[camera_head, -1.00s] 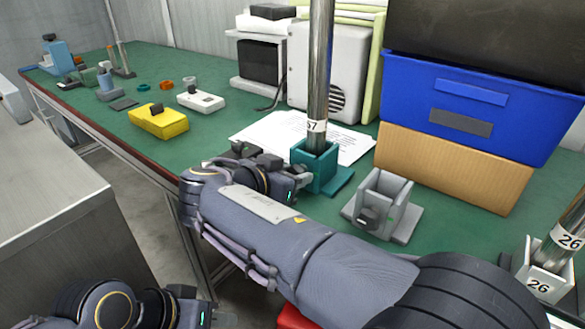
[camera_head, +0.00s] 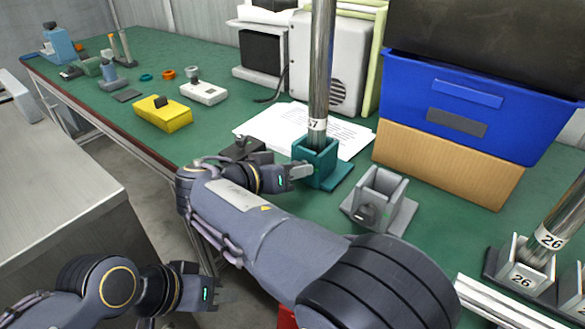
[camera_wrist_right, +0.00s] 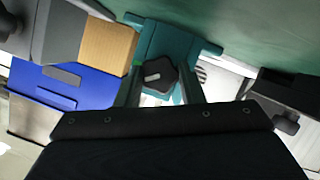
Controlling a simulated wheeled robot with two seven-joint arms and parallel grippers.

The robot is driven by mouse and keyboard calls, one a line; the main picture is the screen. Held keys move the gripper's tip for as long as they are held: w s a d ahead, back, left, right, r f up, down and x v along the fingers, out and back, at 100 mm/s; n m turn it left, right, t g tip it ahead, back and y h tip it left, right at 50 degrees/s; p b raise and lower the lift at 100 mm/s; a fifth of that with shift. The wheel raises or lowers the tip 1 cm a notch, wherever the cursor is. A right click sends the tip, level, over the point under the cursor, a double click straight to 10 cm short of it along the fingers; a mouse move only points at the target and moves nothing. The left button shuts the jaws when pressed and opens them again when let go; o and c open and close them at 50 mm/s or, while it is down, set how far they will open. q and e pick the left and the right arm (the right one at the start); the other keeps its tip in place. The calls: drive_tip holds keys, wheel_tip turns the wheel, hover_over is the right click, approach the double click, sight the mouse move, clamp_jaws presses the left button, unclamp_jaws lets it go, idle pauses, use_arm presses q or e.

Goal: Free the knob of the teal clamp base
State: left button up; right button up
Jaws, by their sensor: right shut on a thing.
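The teal clamp base (camera_head: 318,163) stands on the green table with a metal pole (camera_head: 320,70) upright in it. In the right wrist view the base (camera_wrist_right: 172,42) carries a dark knob (camera_wrist_right: 158,76) with a pale bar mark. My right gripper (camera_head: 306,171) reaches the base from the left. In the right wrist view its fingers (camera_wrist_right: 162,88) are on both sides of the knob, shut on it. The knob is hidden in the head view. My left gripper (camera_head: 228,293) is low in the head view, away from the base; its finger gap is unclear.
A grey clamp base (camera_head: 378,200) stands empty just right of the teal one. A blue bin (camera_head: 470,105) on a cardboard box (camera_head: 440,165) is behind. A dark clamp (camera_head: 246,150) lies left of my right gripper. Paper (camera_head: 280,125) lies behind.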

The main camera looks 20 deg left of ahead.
drive_tip(key=o, duration=1)
drive_tip(key=r, duration=0.1)
drive_tip(key=r+p, duration=0.1)
drive_tip(key=r, duration=0.2)
drive_tip(key=shift+s, duration=0.3)
drive_tip(key=s+d+r+p, duration=0.2)
drive_tip(key=s+d+r, duration=0.1)
drive_tip(key=s+r, duration=0.6)
drive_tip(key=s, duration=0.4)
drive_tip(key=shift+d, duration=0.4)
